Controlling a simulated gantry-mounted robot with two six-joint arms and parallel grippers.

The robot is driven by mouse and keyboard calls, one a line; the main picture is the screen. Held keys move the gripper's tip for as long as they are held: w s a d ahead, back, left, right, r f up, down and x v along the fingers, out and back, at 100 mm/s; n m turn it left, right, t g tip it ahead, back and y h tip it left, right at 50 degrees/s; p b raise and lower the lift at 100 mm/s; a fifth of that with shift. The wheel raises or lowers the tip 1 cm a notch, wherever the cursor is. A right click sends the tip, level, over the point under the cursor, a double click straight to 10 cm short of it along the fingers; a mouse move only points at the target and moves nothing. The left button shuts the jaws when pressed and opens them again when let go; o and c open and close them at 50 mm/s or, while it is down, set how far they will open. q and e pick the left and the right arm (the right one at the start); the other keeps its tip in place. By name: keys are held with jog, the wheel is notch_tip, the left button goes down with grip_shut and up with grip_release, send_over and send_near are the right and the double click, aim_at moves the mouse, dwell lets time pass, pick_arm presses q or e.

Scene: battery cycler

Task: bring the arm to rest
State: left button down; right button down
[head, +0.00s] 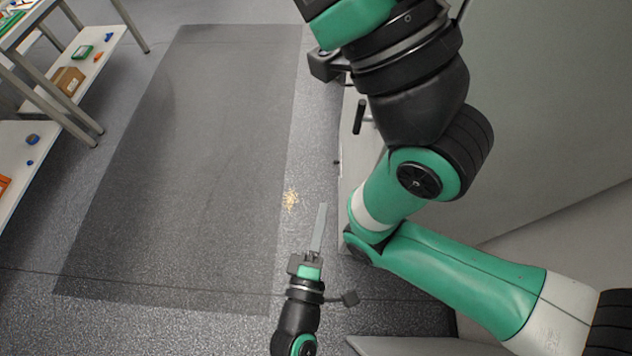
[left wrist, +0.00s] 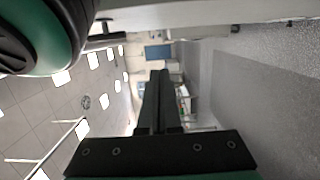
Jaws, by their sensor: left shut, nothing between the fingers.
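My left gripper (head: 321,208) is at the lower middle of the head view, its long grey fingers together and pointing up the picture over the floor. In the left wrist view the fingers (left wrist: 158,76) are pressed together with nothing between them. My right arm (head: 455,275) comes in from the right, bends and runs up out of the top edge.
A dark floor mat (head: 190,130) lies clear at left, with a small yellowish scatter (head: 290,199) by its right edge. Shelving (head: 84,75) with small items stands at far left. A grey wall or panel (head: 560,110) is behind my right arm.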

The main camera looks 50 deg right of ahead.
pick_arm(q)
jog(key=shift+s+a, duration=0.6)
jog(key=shift+s, duration=0.3)
pick_arm(e)
jog(key=shift+w+r, duration=0.1)
jog(key=shift+r, duration=0.25)
pick_arm(q)
jog(key=shift+w, duration=0.1)
